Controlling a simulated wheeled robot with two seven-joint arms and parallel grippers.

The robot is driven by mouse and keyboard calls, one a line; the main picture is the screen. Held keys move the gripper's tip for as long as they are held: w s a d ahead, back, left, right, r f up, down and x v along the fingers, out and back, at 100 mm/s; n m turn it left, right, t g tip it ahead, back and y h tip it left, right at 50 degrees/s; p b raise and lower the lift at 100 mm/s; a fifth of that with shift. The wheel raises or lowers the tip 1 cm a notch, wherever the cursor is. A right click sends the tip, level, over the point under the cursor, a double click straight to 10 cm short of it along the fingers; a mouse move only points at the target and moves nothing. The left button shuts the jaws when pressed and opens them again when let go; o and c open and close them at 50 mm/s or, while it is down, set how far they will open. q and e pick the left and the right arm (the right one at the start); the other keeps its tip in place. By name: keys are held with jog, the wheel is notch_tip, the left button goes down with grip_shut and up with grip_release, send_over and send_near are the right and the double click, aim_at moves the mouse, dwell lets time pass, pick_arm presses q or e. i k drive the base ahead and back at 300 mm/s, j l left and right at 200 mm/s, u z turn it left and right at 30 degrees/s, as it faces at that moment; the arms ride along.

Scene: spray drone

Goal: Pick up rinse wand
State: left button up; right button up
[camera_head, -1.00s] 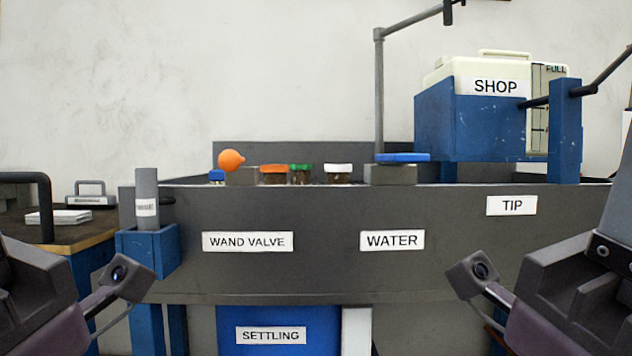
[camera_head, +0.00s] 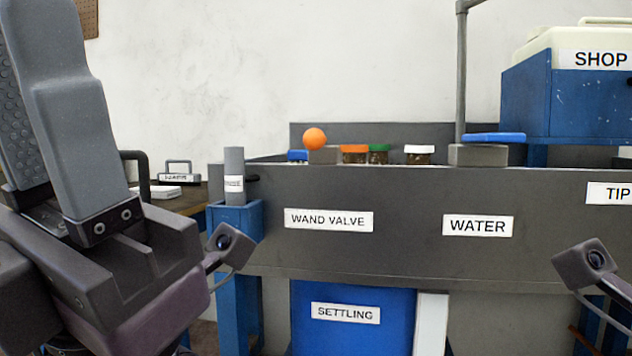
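The rinse wand appears to be the grey upright cylinder (camera_head: 234,165) with a small white label, partly legible. Its lower end is hidden inside a blue holder (camera_head: 235,219) at the left end of the grey basin. My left gripper (camera_head: 45,60) is large in the left foreground, pointing up, to the left of the wand and apart from it. One grey finger and a ribbed pad show, but the gap between fingers is unclear. Of my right arm only a small wrist part shows at the right edge; its fingers are out of view.
The grey basin (camera_head: 400,190) spans the middle, with lidded jars (camera_head: 419,154) and an orange ball (camera_head: 315,138) along its top. A wooden-topped bench (camera_head: 180,203) with a dark handle frame stands behind my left gripper. A blue settling bin (camera_head: 340,335) is below.

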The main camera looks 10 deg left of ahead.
aim_at(234, 179)
jog(key=k+l, duration=0.25)
jog(key=k, duration=0.15)
jog(key=k+l, duration=0.2)
jog(key=k, duration=0.2)
jog(key=k+l, duration=0.25)
jog(key=k, duration=0.15)
